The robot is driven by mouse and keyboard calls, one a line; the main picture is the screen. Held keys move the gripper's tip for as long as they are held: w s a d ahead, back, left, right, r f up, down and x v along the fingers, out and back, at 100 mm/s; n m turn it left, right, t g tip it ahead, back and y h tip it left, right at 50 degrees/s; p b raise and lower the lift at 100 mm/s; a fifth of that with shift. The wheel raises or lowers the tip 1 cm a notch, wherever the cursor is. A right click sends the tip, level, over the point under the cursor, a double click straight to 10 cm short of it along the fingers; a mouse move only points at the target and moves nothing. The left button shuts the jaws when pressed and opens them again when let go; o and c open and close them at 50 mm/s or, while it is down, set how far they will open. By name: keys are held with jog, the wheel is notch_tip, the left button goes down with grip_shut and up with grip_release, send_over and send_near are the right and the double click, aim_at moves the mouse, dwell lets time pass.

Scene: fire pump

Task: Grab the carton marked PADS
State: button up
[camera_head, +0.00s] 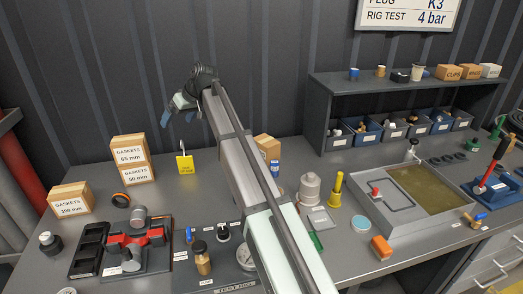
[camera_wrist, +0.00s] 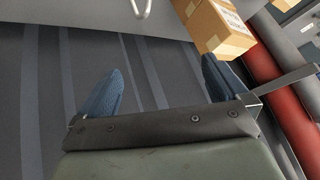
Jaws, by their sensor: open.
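No label that I can read clearly says PADS. Three small cartons stand on the shelf top at the right: one reads CLIPS (camera_head: 450,72), and the brown middle carton (camera_head: 472,72) and the pale right carton (camera_head: 491,71) have labels too small to read surely. Another brown carton (camera_head: 265,143) stands on the bench behind my arm, partly hidden, its label not visible. My gripper (camera_head: 178,112) is open and empty, raised before the wall, left of all these cartons. In the wrist view my gripper (camera_wrist: 160,92) shows two blue fingers spread apart with nothing between them.
GASKETS cartons (camera_head: 129,154) are stacked at the left, with another GASKETS carton (camera_head: 70,199) nearer. The shelf (camera_head: 330,87) holds cups above several bins. The wrist view shows a carton (camera_wrist: 204,27) beside a red cylinder (camera_wrist: 283,105).

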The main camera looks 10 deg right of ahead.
jog(key=d+f+m+h, duration=0.1)
jog(key=d+f+h, duration=0.1)
jog(key=d, duration=1.5)
jog(key=m+g+h, duration=0.1)
jog(key=h, duration=0.2)
send_near(266, 140)
jog(key=shift+x, duration=6.05)
jog(key=shift+s+f, duration=0.1)
jog(key=shift+f, duration=0.2)
jog(key=shift+c, duration=0.3)
jog(key=c, duration=1)
jog(key=shift+c, duration=0.2)
jog(key=shift+r, duration=0.1)
